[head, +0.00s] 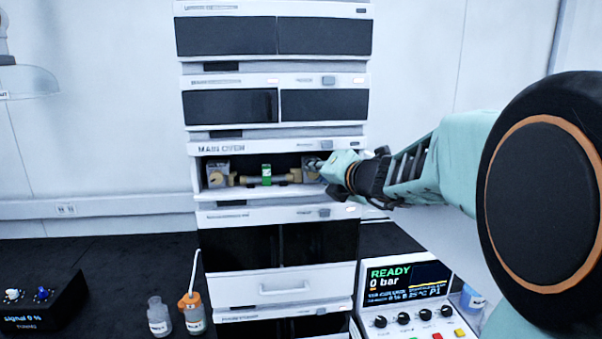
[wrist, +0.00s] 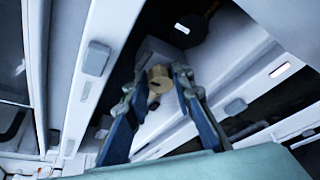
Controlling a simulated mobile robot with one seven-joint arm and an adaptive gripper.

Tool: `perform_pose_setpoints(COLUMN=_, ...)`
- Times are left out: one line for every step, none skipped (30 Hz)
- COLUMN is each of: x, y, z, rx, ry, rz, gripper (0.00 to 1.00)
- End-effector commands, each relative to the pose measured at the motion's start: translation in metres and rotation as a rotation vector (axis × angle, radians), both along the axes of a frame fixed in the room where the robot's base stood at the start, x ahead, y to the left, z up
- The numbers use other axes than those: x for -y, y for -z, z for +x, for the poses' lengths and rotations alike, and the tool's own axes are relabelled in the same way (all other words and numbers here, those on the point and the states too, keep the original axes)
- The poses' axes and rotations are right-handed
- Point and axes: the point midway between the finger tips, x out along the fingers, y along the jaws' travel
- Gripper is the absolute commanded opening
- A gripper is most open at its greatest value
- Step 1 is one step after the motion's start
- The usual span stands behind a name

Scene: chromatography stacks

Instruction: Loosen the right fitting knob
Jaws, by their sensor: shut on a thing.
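The right fitting knob shows in the wrist view as a small tan, brass-like knob (wrist: 158,82) with a dark slot. My gripper (wrist: 161,74) has its two blue fingers closed on either side of it. In the head view my gripper (head: 325,170) reaches from the right into the open bay labelled main oven and covers the right knob. A tan column (head: 249,180) with a green label (head: 266,174) lies across the bay. At its left end is the left fitting knob (head: 216,179), by a grey block (head: 217,167).
The bay sits in a tall white stack (head: 237,213) with closed dark-fronted modules above and below. A control panel (head: 409,283) reading READY, 0 bar stands lower right. Two bottles (head: 159,316) (head: 194,316) and a black signal box (head: 43,308) stand on the dark bench at left.

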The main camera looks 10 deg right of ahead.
Motion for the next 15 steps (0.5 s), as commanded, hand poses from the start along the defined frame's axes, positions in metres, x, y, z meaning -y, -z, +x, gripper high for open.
perform_pose_setpoints(x=-0.0005, y=-0.0004, z=0.0001, rx=0.001, ry=-0.001, rz=-0.005, gripper=0.00)
perform_pose_setpoints(x=-0.0006, y=-0.0005, z=0.0001, rx=0.001, ry=-0.001, rz=-0.009, gripper=0.00)
perform_pose_setpoints(x=-0.0006, y=-0.0008, z=0.0000, rx=0.001, ry=-0.001, rz=-0.018, gripper=0.00)
perform_pose_setpoints(x=-0.0008, y=-0.0009, z=0.0001, rx=0.001, ry=-0.001, rz=-0.025, gripper=0.00)
perform_pose_setpoints(x=-0.0010, y=-0.0010, z=0.0001, rx=0.001, ry=-0.001, rz=-0.034, gripper=0.00)
perform_pose_setpoints(x=-0.0012, y=-0.0012, z=0.0001, rx=0.001, ry=-0.001, rz=-0.048, gripper=0.00)
perform_pose_setpoints(x=-0.0015, y=-0.0015, z=0.0002, rx=0.001, ry=-0.001, rz=-0.061, gripper=0.00)
perform_pose_setpoints(x=-0.0018, y=-0.0016, z=0.0002, rx=0.002, ry=-0.002, rz=-0.076, gripper=0.00)
perform_pose_setpoints(x=-0.0017, y=-0.0017, z=0.0001, rx=0.001, ry=-0.001, rz=-0.099, gripper=0.00)
perform_pose_setpoints(x=-0.0017, y=-0.0019, z=0.0002, rx=0.002, ry=-0.002, rz=-0.118, gripper=0.00)
perform_pose_setpoints(x=-0.0022, y=-0.0022, z=0.0001, rx=0.002, ry=-0.002, rz=-0.137, gripper=0.00)
perform_pose_setpoints(x=-0.0026, y=-0.0022, z=0.0001, rx=0.001, ry=-0.002, rz=-0.168, gripper=0.00)
perform_pose_setpoints(x=-0.0032, y=-0.0025, z=0.0001, rx=0.002, ry=-0.003, rz=-0.191, gripper=0.00)
perform_pose_setpoints(x=-0.0030, y=-0.0027, z=0.0001, rx=0.002, ry=-0.002, rz=-0.215, gripper=0.00)
perform_pose_setpoints(x=-0.0036, y=-0.0030, z=0.0000, rx=0.002, ry=-0.003, rz=-0.252, gripper=0.00)
